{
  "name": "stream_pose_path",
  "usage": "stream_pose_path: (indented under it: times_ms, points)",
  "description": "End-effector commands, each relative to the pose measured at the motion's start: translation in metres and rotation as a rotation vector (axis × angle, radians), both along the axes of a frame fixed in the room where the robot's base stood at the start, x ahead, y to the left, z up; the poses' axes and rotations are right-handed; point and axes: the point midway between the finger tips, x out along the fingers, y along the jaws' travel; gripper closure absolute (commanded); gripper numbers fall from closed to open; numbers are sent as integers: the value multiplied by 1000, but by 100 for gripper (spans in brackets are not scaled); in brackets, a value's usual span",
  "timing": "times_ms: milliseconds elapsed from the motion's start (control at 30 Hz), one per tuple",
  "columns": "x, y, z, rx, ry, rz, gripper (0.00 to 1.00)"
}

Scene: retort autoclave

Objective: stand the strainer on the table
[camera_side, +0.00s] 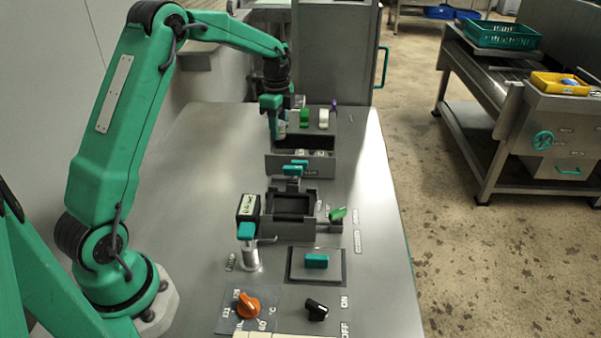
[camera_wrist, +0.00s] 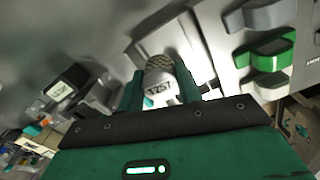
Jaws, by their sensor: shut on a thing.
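My gripper (camera_side: 278,125) is over the far part of the steel table, just at the back left of a dark open box. In the wrist view, my gripper (camera_wrist: 162,88) is shut on a small grey piece with a mesh-like top and a printed label, which looks like the strainer (camera_wrist: 158,80). The strainer sits between both fingers. In the side view the arm and fingers hide most of it, and I cannot tell whether its lower end touches anything.
The dark box (camera_side: 272,166) holds small labelled pieces. Green (camera_side: 305,117) and white (camera_side: 323,118) handles stand behind it. A dark square tray (camera_side: 268,226), a display block (camera_side: 247,207) and an orange knob (camera_side: 247,306) are nearer. The table's left side (camera_side: 200,180) is clear.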

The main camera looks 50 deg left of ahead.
Motion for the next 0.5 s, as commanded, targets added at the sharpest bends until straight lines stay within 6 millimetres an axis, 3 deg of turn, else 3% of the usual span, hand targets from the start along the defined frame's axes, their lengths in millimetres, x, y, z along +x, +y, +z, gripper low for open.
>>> stream_pose_path:
  times_ms: [500]
  points:
    - [-56,-17,-1,0,0,-466,88]
